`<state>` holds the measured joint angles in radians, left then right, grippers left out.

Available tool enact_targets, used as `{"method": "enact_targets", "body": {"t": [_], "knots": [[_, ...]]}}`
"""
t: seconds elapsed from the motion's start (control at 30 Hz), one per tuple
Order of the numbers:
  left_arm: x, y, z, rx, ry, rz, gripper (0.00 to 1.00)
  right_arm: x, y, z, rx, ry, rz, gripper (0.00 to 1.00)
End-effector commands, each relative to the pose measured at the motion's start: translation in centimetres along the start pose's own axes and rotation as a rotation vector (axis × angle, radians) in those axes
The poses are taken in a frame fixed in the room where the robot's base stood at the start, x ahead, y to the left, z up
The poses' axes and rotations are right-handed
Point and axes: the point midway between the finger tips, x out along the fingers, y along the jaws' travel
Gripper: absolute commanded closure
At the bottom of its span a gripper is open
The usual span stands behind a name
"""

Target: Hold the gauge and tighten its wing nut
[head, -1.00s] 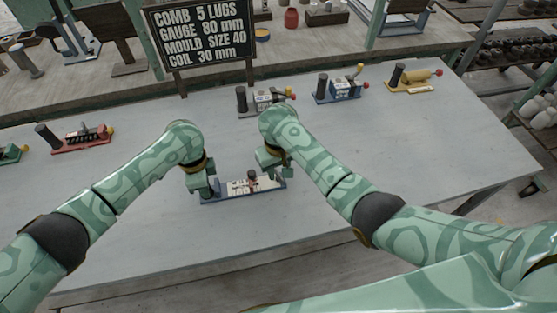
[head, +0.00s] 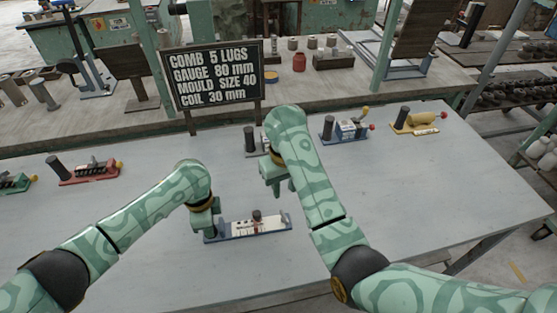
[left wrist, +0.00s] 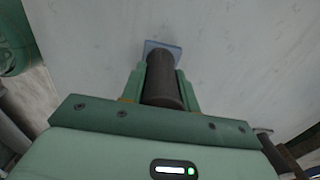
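The gauge (head: 272,226) lies near the middle of the grey table, with a blue base, a pale scale plate and a dark and red piece on it that looks like its wing nut (head: 257,216). My left gripper (head: 207,229) is at the gauge's left end. In the left wrist view its fingers (left wrist: 164,88) are shut on the gauge's dark upright post (left wrist: 162,80), with the blue base corner beyond. My right gripper (head: 280,192) hangs above and behind the gauge, apart from it, fingers down, apparently open and empty.
A black board (head: 213,75) at the back reads gauge 80 mm. Other gauges stand along the table: red (head: 90,174), green (head: 14,184), blue (head: 345,130), yellow (head: 415,123), and one partly hidden behind my right arm. The table's front is clear.

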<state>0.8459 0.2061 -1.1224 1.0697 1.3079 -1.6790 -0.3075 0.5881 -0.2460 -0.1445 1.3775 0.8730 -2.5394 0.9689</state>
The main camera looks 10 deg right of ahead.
Motion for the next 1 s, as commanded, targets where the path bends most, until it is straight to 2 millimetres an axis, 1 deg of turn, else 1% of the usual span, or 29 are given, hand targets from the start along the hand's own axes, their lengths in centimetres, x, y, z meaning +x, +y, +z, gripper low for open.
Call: {"method": "enact_targets", "body": {"t": [0.03, 0.07, 0.1, 0.37, 0.47, 0.57, 0.8, 0.9, 1.0], "knots": [[-0.1, -0.1, -0.1, 0.0, 0.001, -0.001, 0.56, 0.0, 0.0, 0.0, 0.0, 0.0, 0.0, 0.7], [-0.1, 0.0, -0.1, 0.0, 0.001, -0.001, 0.48, 0.0, 0.0, 0.0, 0.0, 0.0, 0.0, 0.7], [-0.1, 0.0, 0.0, 0.0, 0.001, -0.001, 0.45, 0.0, 0.0, 0.0, 0.0, 0.0, 0.0, 0.7], [-0.1, 0.0, 0.0, 0.0, 0.001, -0.001, 0.45, 0.0, 0.0, 0.0, 0.0, 0.0, 0.0, 0.7], [-0.9, -0.1, 0.0, 0.002, 0.001, -0.002, 0.45, 0.0, 0.0, 0.0, 0.0, 0.0, 0.0, 0.7], [-2.7, -0.1, 0.0, 0.002, 0.002, -0.004, 0.45, 0.0, 0.0, 0.0, 0.0, 0.0, 0.0, 0.7], [-8.3, -0.2, 0.0, 0.002, 0.001, -0.005, 0.45, 0.0, 0.0, 0.0, 0.0, 0.0, 0.0, 0.7], [-10.2, -0.1, 0.0, 0.002, 0.001, -0.004, 0.45, 0.0, 0.0, 0.0, 0.0, 0.0, 0.0, 0.7], [-11.3, -0.1, 0.0, 0.001, 0.0, -0.002, 0.45, 0.0, 0.0, 0.0, 0.0, 0.0, 0.0, 0.7]]}}
